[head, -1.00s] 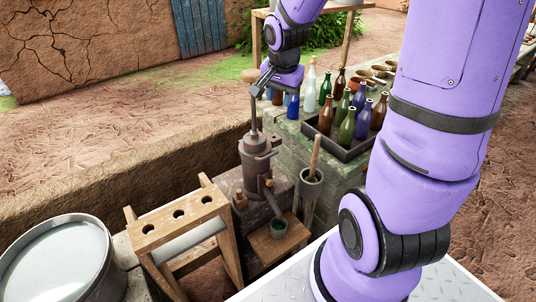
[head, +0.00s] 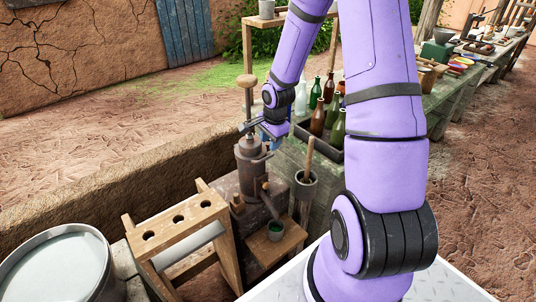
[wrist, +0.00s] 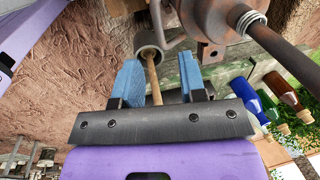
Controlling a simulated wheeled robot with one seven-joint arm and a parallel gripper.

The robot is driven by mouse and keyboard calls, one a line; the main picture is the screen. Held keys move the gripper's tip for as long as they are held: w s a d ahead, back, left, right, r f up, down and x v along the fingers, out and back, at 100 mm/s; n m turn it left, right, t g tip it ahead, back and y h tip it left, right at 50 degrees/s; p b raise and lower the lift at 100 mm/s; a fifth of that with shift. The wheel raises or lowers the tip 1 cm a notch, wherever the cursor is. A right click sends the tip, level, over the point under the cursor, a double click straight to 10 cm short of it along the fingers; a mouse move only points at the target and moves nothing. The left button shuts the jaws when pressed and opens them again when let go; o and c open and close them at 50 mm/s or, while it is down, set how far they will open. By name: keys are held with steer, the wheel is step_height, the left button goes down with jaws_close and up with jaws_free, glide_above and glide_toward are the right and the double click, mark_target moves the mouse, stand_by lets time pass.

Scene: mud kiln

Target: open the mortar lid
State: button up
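A rusty upright cylinder (head: 250,167) with a grey rod (head: 250,105) rising from its top stands in the middle of the head view; the rod carries a wooden knob (head: 247,81). A grey cup (head: 303,187) with a wooden stick (head: 308,155) in it stands just right of it. I cannot tell for sure which one is the mortar. My gripper (head: 245,128) is at the cylinder's top, beside the rod. In the wrist view my gripper (wrist: 158,78) is open with blue finger pads; the stick (wrist: 151,72) shows between them, farther off. The cylinder's rusty flange (wrist: 210,22) is at upper right.
A wooden rack (head: 178,225) stands at front left beside a large round drum (head: 58,262). A small green pot (head: 275,229) sits on a wooden stand below the cylinder. Open ground lies beyond the low wall.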

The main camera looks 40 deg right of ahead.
mark_target(268, 157)
steer(key=f, duration=0.4)
steer(key=w+f, duration=0.1)
steer(key=f, duration=0.1)
steer(key=shift+f, duration=0.25)
jaws_close()
